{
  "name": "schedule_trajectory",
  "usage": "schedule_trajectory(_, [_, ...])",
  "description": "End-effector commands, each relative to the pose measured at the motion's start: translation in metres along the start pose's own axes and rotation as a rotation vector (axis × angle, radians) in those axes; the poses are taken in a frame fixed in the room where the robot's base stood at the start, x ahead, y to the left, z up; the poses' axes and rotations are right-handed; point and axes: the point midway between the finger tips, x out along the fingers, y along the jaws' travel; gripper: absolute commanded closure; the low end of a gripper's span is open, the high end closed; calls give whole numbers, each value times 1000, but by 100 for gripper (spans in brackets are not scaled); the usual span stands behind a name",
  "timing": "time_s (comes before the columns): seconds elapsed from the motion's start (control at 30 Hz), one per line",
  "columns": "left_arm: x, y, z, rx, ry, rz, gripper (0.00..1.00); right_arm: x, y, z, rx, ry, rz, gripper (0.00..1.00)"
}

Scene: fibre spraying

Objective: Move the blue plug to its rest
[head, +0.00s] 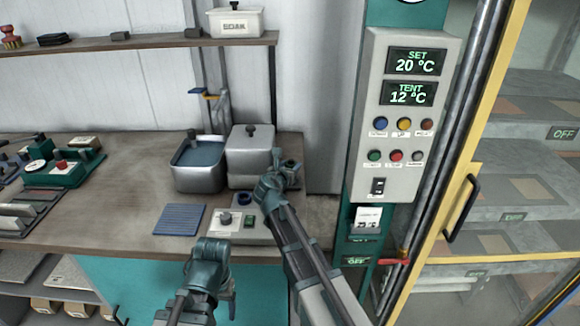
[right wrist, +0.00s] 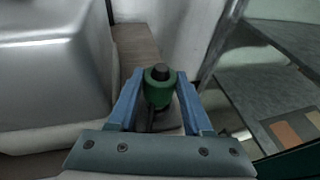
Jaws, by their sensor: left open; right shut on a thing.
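My right gripper (head: 280,172) is shut on a green plug (right wrist: 158,92) with a black top, held between its two blue fingers in the right wrist view. In the head view it is beside the grey lidded box, above the back right of the bench. A dark round piece with a blue ring (head: 245,199) sits on the grey control box (head: 224,228); I cannot tell whether it is the blue plug or an empty rest. No other blue plug is clearly visible. My left gripper (head: 211,250) is open in front of the bench; its fingertips are hard to see.
A grey lidded box (head: 250,155) and an open metal tank (head: 199,175) with blue liquid stand at the back. A blue ribbed mat (head: 180,219) lies left of the control box. A teal post with a control panel (head: 398,150) and a yellow-framed rack stand at right.

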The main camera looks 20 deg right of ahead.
Motion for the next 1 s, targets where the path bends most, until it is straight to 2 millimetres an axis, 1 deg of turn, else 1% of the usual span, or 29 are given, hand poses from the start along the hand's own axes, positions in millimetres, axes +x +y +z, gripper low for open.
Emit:
schedule_trajectory(0.63, [16, 2, -1, 0, 0, 0, 29, 5, 0, -16, 0, 0, 0, 100])
schedule_trajectory(0.67, [16, 2, -1, 0, 0, 0, 29, 5, 0, -15, 0, 0, 0, 47])
schedule_trajectory(0.7, [15, 1, -1, 0, 0, 0, 29, 4, 0, -14, 0, 0, 0, 39])
schedule_trajectory(0.83, [15, 1, -1, 0, 0, 0, 29, 4, 0, -14, 0, 0, 0, 16])
schedule_trajectory(1.0, [15, 1, -1, 0, 0, 0, 29, 4, 0, -14, 0, 0, 0, 15])
